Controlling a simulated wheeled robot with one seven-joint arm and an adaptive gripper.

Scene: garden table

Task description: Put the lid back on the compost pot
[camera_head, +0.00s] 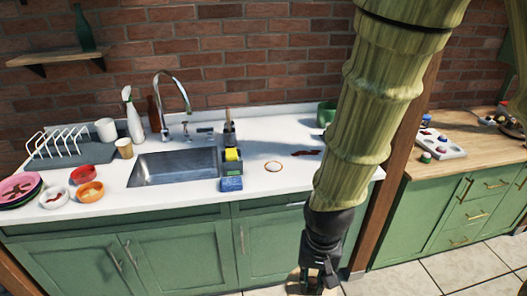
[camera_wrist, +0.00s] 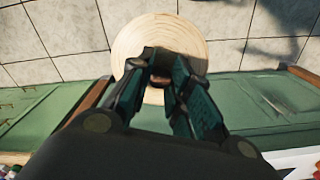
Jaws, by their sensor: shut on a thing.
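My gripper (camera_wrist: 163,72) is shut on the brown knob of a round, pale wooden lid (camera_wrist: 150,33) in the wrist view. The lid is beyond the fingers, over the tiled floor and the front of the green cabinets. In the head view my gripper (camera_head: 318,284) points down at the bottom edge, in front of the counter, and most of the lid is out of sight. A green pot (camera_head: 326,113) stands at the back of the white counter, partly hidden by my arm. It may be the compost pot; its opening is not clear.
The white counter (camera_head: 255,196) holds a sink (camera_head: 175,168), a sponge caddy (camera_head: 231,165), a blue sponge (camera_head: 232,184), a small round white dish (camera_head: 273,166) and dark scraps (camera_head: 306,153). Bowls (camera_head: 89,191) and a dish rack (camera_head: 62,147) stand left. A wooden post (camera_head: 381,215) rises right of my arm.

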